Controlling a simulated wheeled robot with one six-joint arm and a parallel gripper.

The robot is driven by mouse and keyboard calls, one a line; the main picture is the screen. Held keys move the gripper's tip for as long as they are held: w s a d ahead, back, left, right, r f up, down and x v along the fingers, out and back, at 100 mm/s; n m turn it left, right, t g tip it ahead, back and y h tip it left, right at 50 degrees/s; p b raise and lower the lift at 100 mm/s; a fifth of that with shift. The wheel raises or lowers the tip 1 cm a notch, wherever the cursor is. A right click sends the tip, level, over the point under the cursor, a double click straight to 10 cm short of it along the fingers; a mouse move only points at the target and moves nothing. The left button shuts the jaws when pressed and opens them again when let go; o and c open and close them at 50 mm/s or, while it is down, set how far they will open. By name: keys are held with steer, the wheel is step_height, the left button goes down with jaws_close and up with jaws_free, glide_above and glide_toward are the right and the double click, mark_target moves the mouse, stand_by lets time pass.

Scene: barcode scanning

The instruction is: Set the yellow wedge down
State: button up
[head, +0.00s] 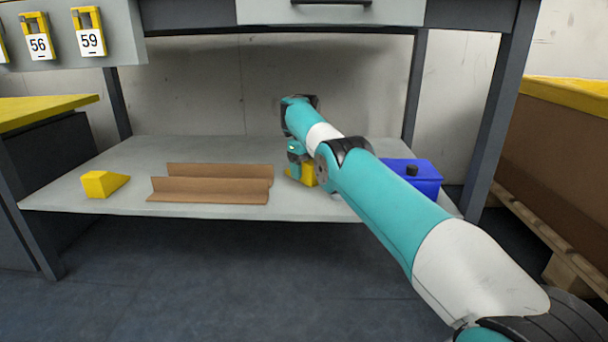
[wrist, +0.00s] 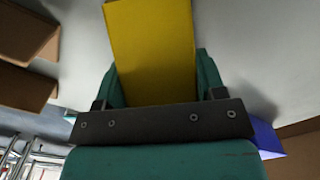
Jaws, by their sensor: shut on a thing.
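My gripper (wrist: 158,90) is shut on a yellow wedge (wrist: 150,40), which fills the space between the two teal fingers in the wrist view. In the head view the held wedge (head: 308,174) shows partly behind my arm, low over the grey shelf (head: 230,145). I cannot tell whether its underside touches the shelf. A second yellow wedge (head: 103,184) sits at the left end of the shelf, apart from my gripper.
Brown angled cardboard pieces (head: 210,190) lie left of my gripper. A blue container (head: 425,178) with a black cap stands to the right, partly behind my arm. Shelf legs and a drawer (head: 330,12) bound the space. Some bare shelf shows between cardboard and left wedge.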

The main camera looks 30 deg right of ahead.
steer(key=o, duration=1)
steer(key=shift+o, duration=0.2)
step_height(320, 180, up, 12)
steer(key=p, duration=1)
steer(key=shift+r, duration=0.1)
